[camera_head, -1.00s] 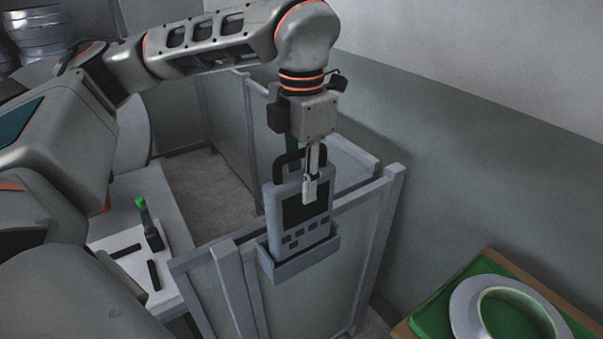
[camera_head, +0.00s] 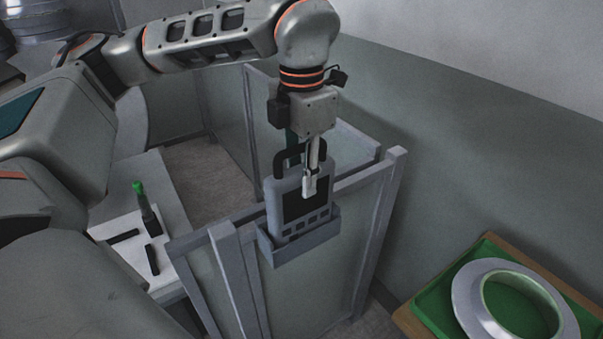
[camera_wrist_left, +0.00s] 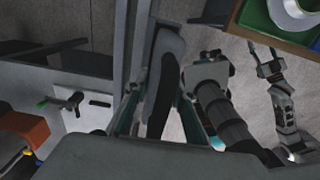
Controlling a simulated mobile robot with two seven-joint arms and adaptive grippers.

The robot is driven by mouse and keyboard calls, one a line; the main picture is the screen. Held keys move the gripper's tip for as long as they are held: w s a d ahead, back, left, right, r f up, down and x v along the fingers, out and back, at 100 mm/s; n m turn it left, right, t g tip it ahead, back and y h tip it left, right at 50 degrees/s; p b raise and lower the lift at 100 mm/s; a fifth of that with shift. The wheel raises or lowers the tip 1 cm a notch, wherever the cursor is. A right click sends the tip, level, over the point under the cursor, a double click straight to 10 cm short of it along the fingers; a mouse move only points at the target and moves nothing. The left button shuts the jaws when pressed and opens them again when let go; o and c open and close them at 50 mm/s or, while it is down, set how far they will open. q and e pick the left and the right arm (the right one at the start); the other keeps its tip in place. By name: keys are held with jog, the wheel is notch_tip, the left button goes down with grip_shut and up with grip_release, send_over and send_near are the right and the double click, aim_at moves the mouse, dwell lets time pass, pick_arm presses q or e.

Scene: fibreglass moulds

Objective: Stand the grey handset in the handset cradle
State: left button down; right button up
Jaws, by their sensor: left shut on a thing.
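The grey handset (camera_head: 288,204), with a dark screen, a row of buttons and a black loop handle, stands upright with its lower end inside the handset cradle (camera_head: 290,250). The cradle is a small grey open-topped box on the outside of a panel. My left gripper (camera_head: 310,185) is shut on the handset's upper part from above. In the left wrist view the handset (camera_wrist_left: 165,75) shows edge-on between the fingers (camera_wrist_left: 160,110). The cradle hides the handset's bottom, so I cannot tell whether it touches the floor.
A green tray (camera_head: 433,312) with a pale ring (camera_head: 467,300) lies at the lower right.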

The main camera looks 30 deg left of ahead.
pick_arm(q)
jog(key=c, duration=1.6)
grip_release()
notch_tip(320, 180, up, 12)
jog(key=shift+r, duration=0.1)
